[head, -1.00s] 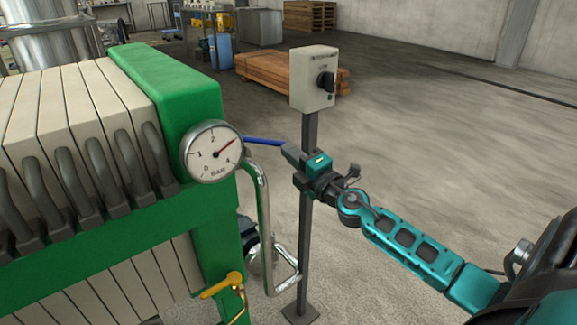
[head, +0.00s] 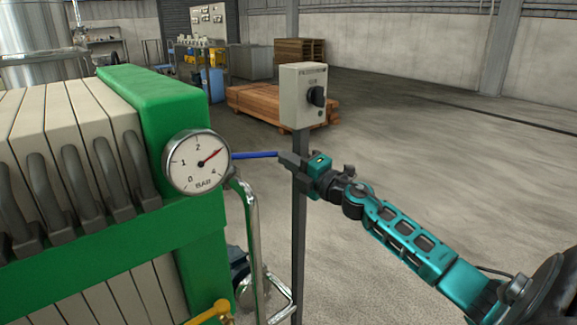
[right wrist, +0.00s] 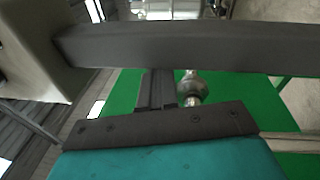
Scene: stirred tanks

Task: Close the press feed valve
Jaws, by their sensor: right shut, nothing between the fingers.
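A blue lever (head: 255,155) sticks out nearly level to the right from behind the round pressure gauge (head: 196,163) on the green press (head: 150,110); it looks like the valve handle. My right gripper (head: 285,160) is shut and empty, its tips at or very near the lever's free end; I cannot tell whether they touch. In the right wrist view my dark fingers (right wrist: 163,90) point toward the green press, beside a silver rounded fitting (right wrist: 191,88). The blue lever cannot be made out there. My left gripper is out of view.
A grey switch box (head: 303,95) stands on a dark post (head: 299,220) close to my right gripper; the post crosses the right wrist view (right wrist: 190,47). A bent metal pipe (head: 250,230) and a yellow handle (head: 210,312) are below the gauge. Floor at right is clear.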

